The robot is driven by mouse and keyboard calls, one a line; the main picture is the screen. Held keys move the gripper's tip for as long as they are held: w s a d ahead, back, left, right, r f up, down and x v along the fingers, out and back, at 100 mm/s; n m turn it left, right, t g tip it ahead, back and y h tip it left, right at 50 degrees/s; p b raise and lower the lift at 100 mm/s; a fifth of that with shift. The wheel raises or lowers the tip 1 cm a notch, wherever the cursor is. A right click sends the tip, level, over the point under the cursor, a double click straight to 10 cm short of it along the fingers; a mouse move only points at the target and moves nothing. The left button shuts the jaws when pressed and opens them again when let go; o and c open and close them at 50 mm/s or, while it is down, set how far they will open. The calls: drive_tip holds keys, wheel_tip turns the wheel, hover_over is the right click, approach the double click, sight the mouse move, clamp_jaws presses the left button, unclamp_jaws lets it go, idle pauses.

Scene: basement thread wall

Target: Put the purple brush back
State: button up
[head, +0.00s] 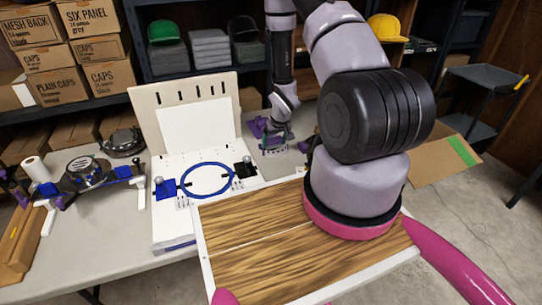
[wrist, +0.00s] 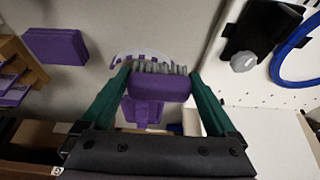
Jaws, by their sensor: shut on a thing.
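The purple brush (wrist: 160,86), with a row of grey bristles, is between the two green fingers of my gripper (wrist: 158,84) in the wrist view. My gripper is shut on it. A further purple part (wrist: 142,111) shows just below the brush body; I cannot tell whether it belongs to the brush. In the head view my gripper (head: 276,146) is over the table, just right of the white board. The brush is too small there to tell from the purple pieces around it.
A purple block (wrist: 55,46) lies left of my gripper. A white pegboard (head: 205,215) with a blue hoop (head: 208,180) stands close on the left in the head view. A wooden board (head: 260,235) is in front. Cap boxes (head: 50,60) and shelves are behind.

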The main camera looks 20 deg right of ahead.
sight(273, 160)
drive_tip(key=shift+f, duration=3.4)
drive_tip(key=shift+f, duration=0.15)
drive_tip(key=o, duration=0.9)
drive_tip(key=shift+o, duration=0.2)
drive_tip(key=v, duration=1.2)
